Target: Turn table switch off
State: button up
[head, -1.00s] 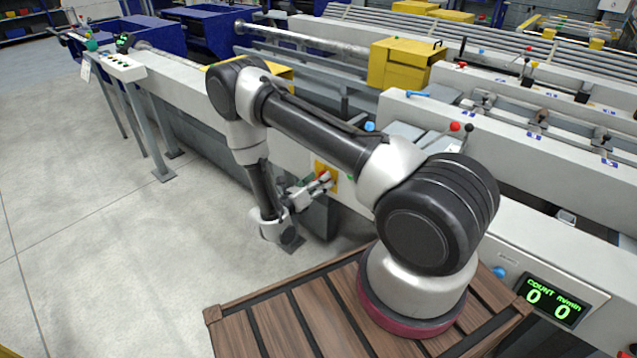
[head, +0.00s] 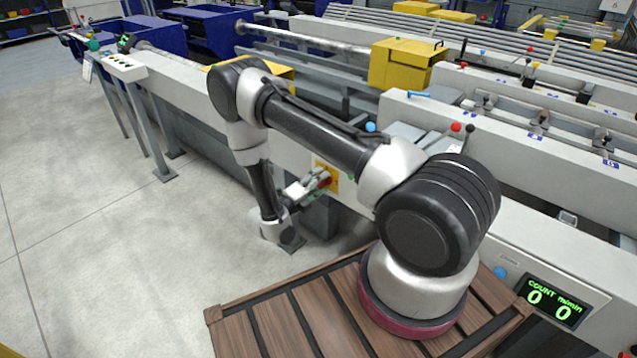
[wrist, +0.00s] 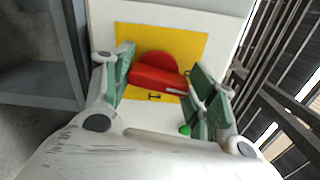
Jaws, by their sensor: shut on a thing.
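The table switch is a red rotary knob on a yellow plate (head: 334,174) on the side of the pale machine. In the wrist view the red knob (wrist: 158,78) has a bar-like handle lying nearly crosswise, tilted slightly down to the right, with a small black mark below it. The yellow plate (wrist: 201,48) shows around it. My gripper (head: 320,182) is at the switch in the head view. In the wrist view my gripper (wrist: 162,74) has its green-padded fingers at the two ends of the handle, shut on it. The contact on the pads is partly hidden.
A count display (head: 549,299) reads 0 0. A green-topped button panel (head: 122,66) stands at the left. Levers with red and black balls (head: 456,127) rise above the machine. The floor (head: 110,240) at left is clear.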

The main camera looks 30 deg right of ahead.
jog(key=shift+n, duration=1)
jog(key=shift+f, duration=0.1)
jog(key=o, duration=1)
jog(key=shift+a, duration=0.15)
jog(key=v, duration=1.1)
jog(key=shift+s+a, duration=0.15)
jog(key=shift+a, duration=0.2)
